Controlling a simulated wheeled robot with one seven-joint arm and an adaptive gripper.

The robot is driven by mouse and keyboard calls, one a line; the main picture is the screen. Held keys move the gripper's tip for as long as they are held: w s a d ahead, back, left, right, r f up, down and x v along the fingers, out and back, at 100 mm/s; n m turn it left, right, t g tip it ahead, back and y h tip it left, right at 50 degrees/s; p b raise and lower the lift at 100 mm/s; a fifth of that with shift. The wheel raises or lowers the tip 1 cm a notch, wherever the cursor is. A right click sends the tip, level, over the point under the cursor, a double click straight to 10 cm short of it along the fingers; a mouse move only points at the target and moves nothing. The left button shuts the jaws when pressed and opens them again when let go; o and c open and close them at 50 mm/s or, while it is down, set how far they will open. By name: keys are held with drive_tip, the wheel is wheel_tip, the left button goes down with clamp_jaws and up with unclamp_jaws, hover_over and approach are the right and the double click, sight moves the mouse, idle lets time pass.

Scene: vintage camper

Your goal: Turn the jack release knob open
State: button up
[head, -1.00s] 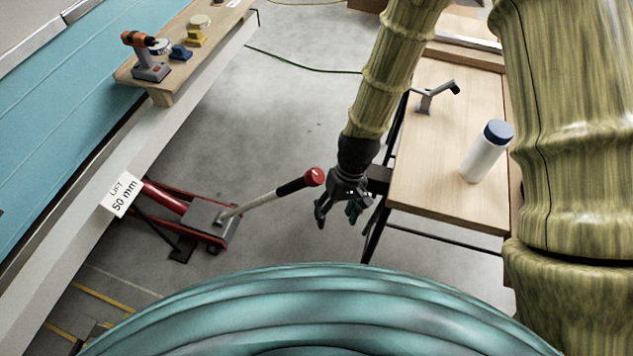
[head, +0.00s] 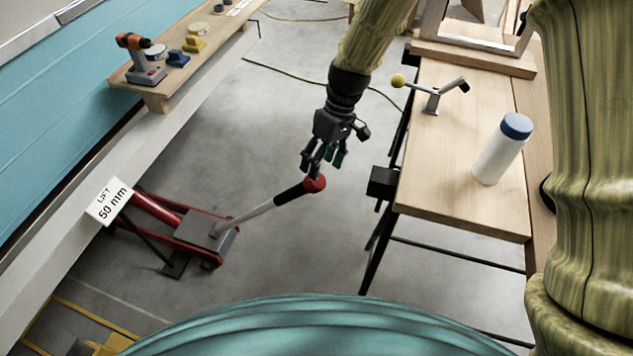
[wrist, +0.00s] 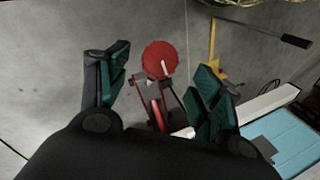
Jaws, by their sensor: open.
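The red release knob (head: 315,184) sits at the top end of the jack handle, above its black grip (head: 294,193). The red floor jack (head: 190,233) stands on the floor beside the white beam. My gripper (head: 324,170) is open and points down just above the knob, its fingertips close to it. In the wrist view the round knob (wrist: 161,59), with a pale line on it, lies between the spread green-padded fingers (wrist: 160,85). I cannot tell whether a finger touches the knob.
A white card (head: 109,202) reading "LIFT 50 mm" hangs at the beam. The wooden workbench (head: 455,205) stands to the right with a white bottle (head: 500,150) and a small metal tool (head: 433,99). An orange drill (head: 138,60) rests on the left shelf. Floor between is clear.

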sight(316, 182)
drive_tip(key=x, duration=0.6)
drive_tip(key=shift+s+a+f, duration=0.1)
drive_tip(key=shift+f, duration=0.15)
drive_tip(key=c, duration=1)
